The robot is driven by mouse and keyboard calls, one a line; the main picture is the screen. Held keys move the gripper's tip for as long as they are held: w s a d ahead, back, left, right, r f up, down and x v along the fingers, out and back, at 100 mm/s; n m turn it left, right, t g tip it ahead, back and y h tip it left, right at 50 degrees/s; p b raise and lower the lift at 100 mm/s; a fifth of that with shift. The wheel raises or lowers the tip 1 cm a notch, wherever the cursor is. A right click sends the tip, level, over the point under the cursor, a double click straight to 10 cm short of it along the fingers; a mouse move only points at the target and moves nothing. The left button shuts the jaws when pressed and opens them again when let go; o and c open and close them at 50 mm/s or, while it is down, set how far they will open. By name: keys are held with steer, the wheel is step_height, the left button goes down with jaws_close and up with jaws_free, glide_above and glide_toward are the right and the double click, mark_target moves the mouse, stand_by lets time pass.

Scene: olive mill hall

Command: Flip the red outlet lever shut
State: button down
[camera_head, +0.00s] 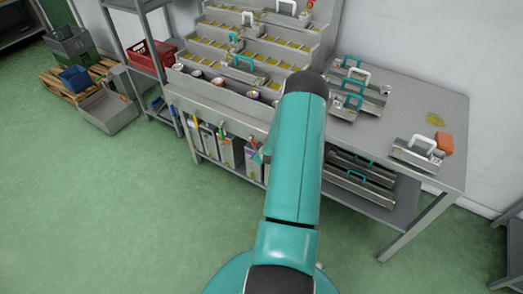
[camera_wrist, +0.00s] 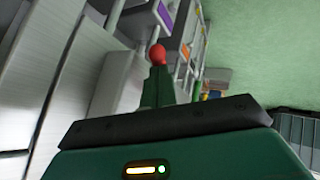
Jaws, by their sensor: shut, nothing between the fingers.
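A red ball knob (camera_wrist: 157,54), which looks like the end of the outlet lever, shows in the wrist view just beyond my fingertips. The rest of the lever is hidden or cannot be made out. My gripper (camera_wrist: 158,72) is shut and empty, its green fingers together and pointing at the knob. Whether they touch it I cannot tell.
A stepped metal rack (camera_head: 240,50) stands on the bench. Handled metal trays (camera_head: 416,153) and an orange block (camera_head: 445,143) lie on the bench at right. Upright boxes (camera_head: 225,150) stand under the bench. A red crate (camera_head: 153,56) sits on the left shelf. The green floor (camera_head: 110,200) in front is clear.

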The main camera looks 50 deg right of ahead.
steer(key=w+f+m+t+h, duration=0.1)
steer(key=w+f+m+t, duration=0.2)
steer(key=t, duration=0.5)
steer(key=shift+w+a+f+t, duration=0.2)
steer(key=shift+w+f+t, duration=0.3)
steer(key=shift+f, duration=0.5)
steer(key=shift+w, duration=0.2)
steer(key=shift+s+a+f, duration=0.1)
steer(key=shift+a, duration=0.05)
